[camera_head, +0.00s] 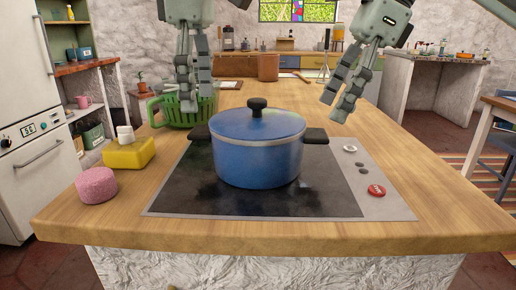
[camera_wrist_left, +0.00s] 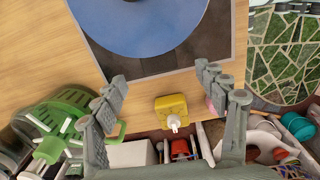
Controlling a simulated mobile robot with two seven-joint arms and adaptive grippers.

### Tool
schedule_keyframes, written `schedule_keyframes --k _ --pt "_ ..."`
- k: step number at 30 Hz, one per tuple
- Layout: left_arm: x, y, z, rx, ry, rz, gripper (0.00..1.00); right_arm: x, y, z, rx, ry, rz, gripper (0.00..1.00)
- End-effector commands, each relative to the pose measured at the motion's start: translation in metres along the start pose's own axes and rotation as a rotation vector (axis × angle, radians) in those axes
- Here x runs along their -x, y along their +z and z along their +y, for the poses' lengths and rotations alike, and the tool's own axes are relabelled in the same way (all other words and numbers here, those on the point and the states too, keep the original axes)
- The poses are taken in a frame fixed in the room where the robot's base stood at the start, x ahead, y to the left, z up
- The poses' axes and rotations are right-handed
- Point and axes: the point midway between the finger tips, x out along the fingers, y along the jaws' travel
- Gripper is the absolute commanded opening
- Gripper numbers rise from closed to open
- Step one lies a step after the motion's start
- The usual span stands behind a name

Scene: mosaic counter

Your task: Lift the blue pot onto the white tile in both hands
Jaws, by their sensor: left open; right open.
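The blue pot (camera_head: 258,160) stands upright on the black cooktop (camera_head: 330,195), with its lid on and a dark handle on each side. Its round blue shape also shows at the top of the left wrist view (camera_wrist_left: 140,22). My left gripper (camera_head: 195,100) is open and empty, above and behind the pot's left handle (camera_head: 199,132). My right gripper (camera_head: 337,106) is open and empty, above and to the right of the right handle (camera_head: 316,135). Neither gripper touches the pot. I cannot make out the white tile for certain.
A green basket (camera_head: 165,113) stands behind the pot, partly hidden by my left gripper. A yellow block (camera_head: 129,155) with a white top and a pink round object (camera_head: 96,185) lie left of the cooktop. A red button (camera_head: 376,190) lies at right. Wood at right is clear.

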Motion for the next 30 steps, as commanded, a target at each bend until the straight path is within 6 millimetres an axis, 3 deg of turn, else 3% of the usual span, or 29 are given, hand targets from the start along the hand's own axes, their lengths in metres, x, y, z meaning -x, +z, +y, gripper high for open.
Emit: schedule_keyframes --k 9,15,26,30 --pt "-0.047 -0.001 -0.001 0.0 -0.002 0.0 0.72 -0.048 -0.001 0.001 0.001 0.003 0.001 0.72" --pt "-0.067 0.0 0.0 0.0 -0.001 0.0 0.72 -0.067 0.0 0.0 0.0 0.001 0.001 0.72" --pt "-0.072 0.0 0.0 0.0 0.0 -0.001 0.72 -0.072 0.0 0.0 0.0 0.0 0.0 0.72" --pt "-0.072 0.0 0.0 0.0 0.0 -0.001 0.56 -0.072 0.0 0.0 0.0 0.0 0.0 0.56"
